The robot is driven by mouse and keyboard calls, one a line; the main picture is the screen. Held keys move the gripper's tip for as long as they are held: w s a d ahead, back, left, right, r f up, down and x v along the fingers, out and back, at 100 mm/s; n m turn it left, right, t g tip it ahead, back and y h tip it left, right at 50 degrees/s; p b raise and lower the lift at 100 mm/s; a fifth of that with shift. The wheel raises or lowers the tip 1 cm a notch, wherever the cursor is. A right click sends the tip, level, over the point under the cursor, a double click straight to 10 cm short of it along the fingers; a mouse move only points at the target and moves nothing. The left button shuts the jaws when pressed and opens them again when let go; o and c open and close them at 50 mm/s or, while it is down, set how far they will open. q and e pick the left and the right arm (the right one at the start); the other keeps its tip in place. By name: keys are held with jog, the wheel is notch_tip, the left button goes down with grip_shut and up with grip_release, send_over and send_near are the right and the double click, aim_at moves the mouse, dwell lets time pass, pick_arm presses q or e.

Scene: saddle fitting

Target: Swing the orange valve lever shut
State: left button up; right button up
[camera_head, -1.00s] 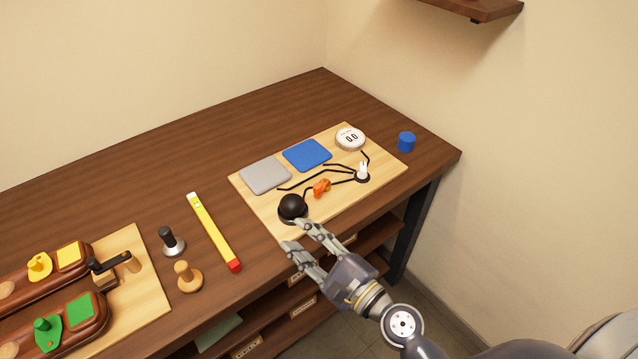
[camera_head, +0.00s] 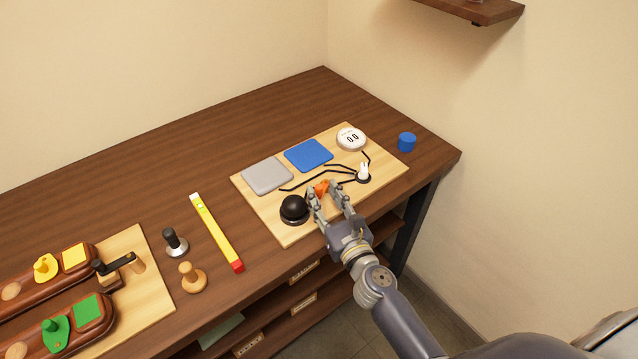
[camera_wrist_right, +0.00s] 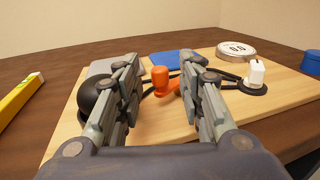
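The orange valve lever (camera_head: 321,187) sits on a black tube on the light wooden board (camera_head: 289,238). My right gripper (camera_head: 329,189) is open, with its fingertips at the lever and one finger on either side of it in the head view. In the right wrist view the lever (camera_wrist_right: 160,80) stands up between the two spread fingers, and an orange part reaches to the right, partly hidden by the right finger. I cannot tell whether a finger touches it. My left gripper is not in view.
A black bulb (camera_head: 294,209) stands close left of the gripper. A grey pad (camera_head: 267,174), a blue pad (camera_head: 308,155), a round gauge (camera_head: 351,138) and a white knob (camera_head: 364,172) are on the board. A blue cylinder (camera_head: 407,142) stands beyond it. A yellow level (camera_head: 216,232) lies left.

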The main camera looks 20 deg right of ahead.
aim_at(321, 190)
jog(key=shift+w+a, duration=0.15)
jog(key=shift+w, duration=1.65)
jog(key=shift+c, duration=0.3)
grip_shut()
